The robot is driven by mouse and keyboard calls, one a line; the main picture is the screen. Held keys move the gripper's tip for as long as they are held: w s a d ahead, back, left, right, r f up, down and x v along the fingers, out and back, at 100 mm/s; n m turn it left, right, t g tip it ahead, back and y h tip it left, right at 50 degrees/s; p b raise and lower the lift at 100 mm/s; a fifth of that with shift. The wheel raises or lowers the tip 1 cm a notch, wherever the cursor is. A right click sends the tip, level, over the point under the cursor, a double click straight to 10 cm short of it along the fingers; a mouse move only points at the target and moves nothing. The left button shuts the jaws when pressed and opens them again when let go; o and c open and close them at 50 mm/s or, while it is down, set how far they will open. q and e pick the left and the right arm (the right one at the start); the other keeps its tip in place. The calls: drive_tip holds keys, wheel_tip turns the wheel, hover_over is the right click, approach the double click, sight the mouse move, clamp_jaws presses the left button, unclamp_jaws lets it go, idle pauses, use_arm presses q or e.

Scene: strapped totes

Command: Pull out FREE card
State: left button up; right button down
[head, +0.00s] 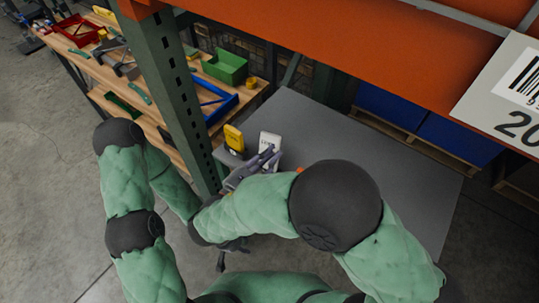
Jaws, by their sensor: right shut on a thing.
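A white card (270,139) with small dark print, too small to read, stands at the near left part of the grey tabletop (330,135). A yellow card or tag (234,137) stands just left of it, in a dark base. My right gripper (267,157) is at the lower part of the white card, its fingers shut on it. The fingers hide the card's lower end. My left gripper (222,261) hangs low beyond the table's near edge, apart from both cards. It is small and dark, partly hidden by my arms, so its jaws cannot be made out.
A green rack post (180,90) rises just left of the cards, and an orange beam (350,45) crosses above. A wooden shelf at left holds a green bin (225,67), a blue frame (213,103) and a red tray (78,30). The tabletop right of the cards is clear.

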sight(270, 138)
drive_tip(key=shift+w+a+f, duration=0.1)
drive_tip(key=shift+w+r+p, duration=0.4)
drive_tip(key=shift+r+p, duration=0.15)
drive_tip(key=shift+p, duration=0.15)
drive_tip(key=shift+w+d+r+p, duration=0.1)
drive_tip(key=shift+w+r+p, duration=0.35)
drive_tip(key=shift+r+p, duration=0.35)
drive_tip(key=shift+w+d+r+p, duration=0.1)
drive_tip(key=shift+w+r+p, duration=0.35)
drive_tip(key=shift+r+p, duration=0.3)
